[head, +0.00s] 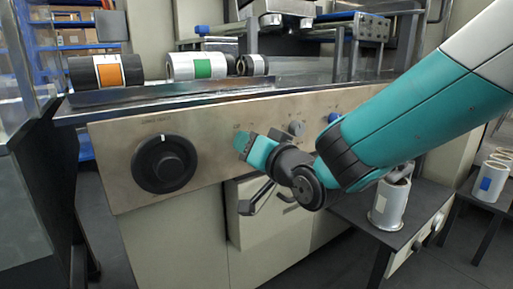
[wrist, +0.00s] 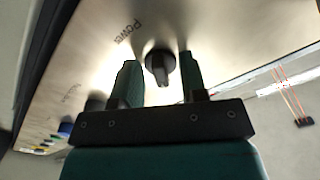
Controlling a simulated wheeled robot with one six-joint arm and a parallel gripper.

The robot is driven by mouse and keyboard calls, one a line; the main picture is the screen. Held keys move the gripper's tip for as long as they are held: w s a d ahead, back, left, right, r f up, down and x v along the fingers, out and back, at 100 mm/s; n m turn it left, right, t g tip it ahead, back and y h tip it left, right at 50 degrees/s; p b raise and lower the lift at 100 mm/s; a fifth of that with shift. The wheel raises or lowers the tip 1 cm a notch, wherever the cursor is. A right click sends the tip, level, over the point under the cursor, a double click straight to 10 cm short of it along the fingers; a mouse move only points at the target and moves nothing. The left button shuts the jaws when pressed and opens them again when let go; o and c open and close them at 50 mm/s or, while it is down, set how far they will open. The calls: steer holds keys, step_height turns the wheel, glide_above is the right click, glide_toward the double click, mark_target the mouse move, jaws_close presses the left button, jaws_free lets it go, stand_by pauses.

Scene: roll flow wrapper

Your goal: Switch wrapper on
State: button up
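The wrapper's beige control panel (head: 215,130) runs across the head view. In the wrist view a small dark rotary knob (wrist: 160,66) stands on the panel next to the printed word POWER. My gripper (wrist: 157,60) is open, with one teal finger on each side of this knob and a visible gap on both sides. In the head view my gripper (head: 243,143) is close to the panel's face, right of a large black dial. The power knob is hidden there behind the gripper.
The large black dial (head: 164,163) is on the panel's left. A grey knob (head: 295,128) and a blue button (head: 334,117) lie right of my gripper. A handle (head: 256,198) sticks out below. Printed rolls (head: 196,66) lie on top.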

steer(key=b+v, duration=0.9)
steer(key=v, duration=0.8)
steer(key=shift+s+d, duration=0.1)
steer(key=shift+d, duration=0.05)
